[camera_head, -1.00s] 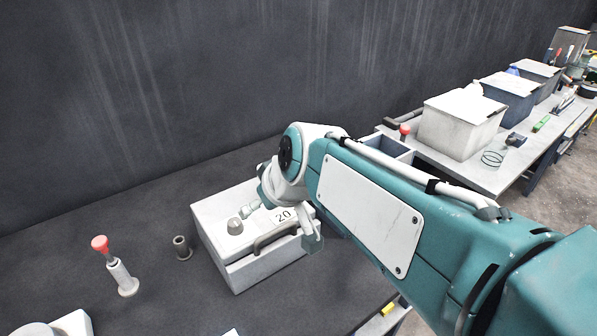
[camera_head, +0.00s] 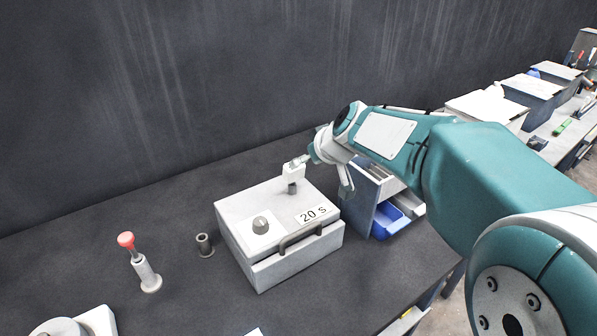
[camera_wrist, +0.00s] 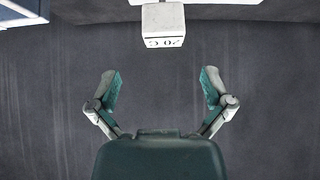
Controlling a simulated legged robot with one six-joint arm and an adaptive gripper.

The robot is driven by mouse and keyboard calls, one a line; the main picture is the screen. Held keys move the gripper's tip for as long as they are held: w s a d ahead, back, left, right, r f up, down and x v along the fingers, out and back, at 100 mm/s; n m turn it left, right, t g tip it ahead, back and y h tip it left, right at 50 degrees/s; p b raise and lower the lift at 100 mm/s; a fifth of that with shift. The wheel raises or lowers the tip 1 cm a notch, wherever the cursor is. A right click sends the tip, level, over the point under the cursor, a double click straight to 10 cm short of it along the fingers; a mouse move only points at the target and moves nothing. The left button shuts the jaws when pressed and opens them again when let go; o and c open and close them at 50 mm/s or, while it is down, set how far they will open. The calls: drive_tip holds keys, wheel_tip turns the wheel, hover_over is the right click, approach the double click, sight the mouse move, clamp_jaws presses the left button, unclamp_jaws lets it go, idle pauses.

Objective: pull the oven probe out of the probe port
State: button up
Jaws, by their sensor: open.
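A pale block on a short dark stem (camera_head: 292,187), which looks like the oven probe (camera_head: 293,171), stands upright at the back of the white box marked "20 S" (camera_head: 272,271). In the wrist view the pale block (camera_wrist: 163,25) is at top centre, with dark markings that appear upside down. The stem's lower end and the port are hidden. My gripper (camera_head: 322,175) is beside the block at its right; one finger looks close to it, but contact cannot be told. In the wrist view my gripper (camera_wrist: 160,85) is open and empty, with the block beyond the fingertips.
A small dark cylinder (camera_head: 204,245) and a red-topped post (camera_head: 143,270) stand at left. A dark wall rises behind.

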drive_tip(key=x, duration=0.8)
drive_tip(key=shift+s+a+f, duration=0.1)
drive_tip(key=shift+a+f, duration=0.1)
drive_tip(key=shift+a, duration=0.05)
drive_tip(key=shift+c, duration=0.3)
drive_tip(key=c, duration=1.1)
wheel_tip(320, 180, up, 18)
drive_tip(key=shift+r, duration=0.1)
